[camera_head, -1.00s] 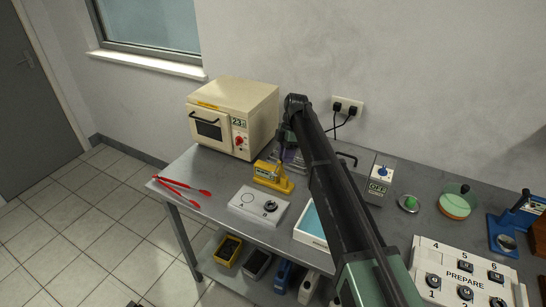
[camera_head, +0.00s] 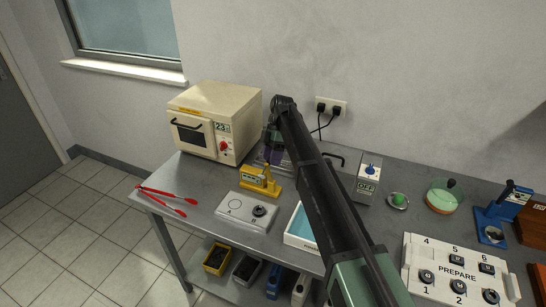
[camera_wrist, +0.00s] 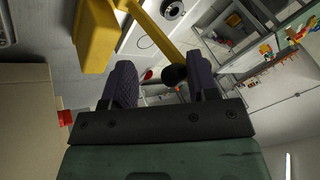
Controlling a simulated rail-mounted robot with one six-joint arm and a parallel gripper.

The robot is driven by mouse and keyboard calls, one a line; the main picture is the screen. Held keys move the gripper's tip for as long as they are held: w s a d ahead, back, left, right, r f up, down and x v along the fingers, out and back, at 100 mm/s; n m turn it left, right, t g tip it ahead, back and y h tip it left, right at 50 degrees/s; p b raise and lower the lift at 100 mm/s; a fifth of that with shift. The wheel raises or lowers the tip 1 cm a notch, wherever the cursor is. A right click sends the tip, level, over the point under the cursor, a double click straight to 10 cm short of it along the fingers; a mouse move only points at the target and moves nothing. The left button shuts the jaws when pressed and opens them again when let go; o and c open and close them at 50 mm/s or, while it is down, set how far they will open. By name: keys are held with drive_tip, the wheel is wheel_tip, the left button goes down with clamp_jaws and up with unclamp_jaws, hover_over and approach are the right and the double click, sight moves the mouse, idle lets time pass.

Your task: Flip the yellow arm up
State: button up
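The yellow device (camera_head: 259,183) stands on the bench in front of the cream oven, with a short yellow upright part at its right. In the wrist view, its yellow arm (camera_wrist: 158,32) runs between my fingers and ends in a black knob (camera_wrist: 174,75). My gripper (camera_wrist: 162,72) is open, with the knob showing between its two purple fingers, nearer the right one. I cannot tell whether a finger touches it. In the head view, my gripper (camera_head: 270,152) is just behind the yellow device, partly hidden by my arm.
The cream oven (camera_head: 213,120) stands at the back left. A grey panel with a dial (camera_head: 247,211) and red tongs (camera_head: 165,198) lie in front. A white-rimmed blue tray (camera_head: 300,228) is beside my arm. A grey OFF switch box (camera_head: 368,182) stands to the right.

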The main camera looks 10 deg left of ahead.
drive_tip(key=p+v, duration=0.9)
drive_tip(key=v, duration=0.1)
drive_tip(key=shift+w+r, duration=0.25)
drive_tip(key=shift+r, duration=0.05)
drive_tip(key=s+d+f+m+t+b, duration=0.2)
drive_tip(key=s+d+f+m+b, duration=0.1)
drive_tip(key=s+d+m, duration=0.9)
drive_tip(key=s+d+f+m+t+h+b, duration=0.1)
drive_tip(key=s+d+f+m+t+b, duration=0.2)
drive_tip(key=s+d+m, duration=0.9)
drive_tip(key=s+d+f, duration=0.2)
drive_tip(key=s+d, duration=0.4)
drive_tip(key=s, duration=0.3)
drive_tip(key=shift+s+f+t, duration=0.3)
drive_tip(key=shift+s+f, duration=0.05)
drive_tip(key=shift+a, duration=0.1)
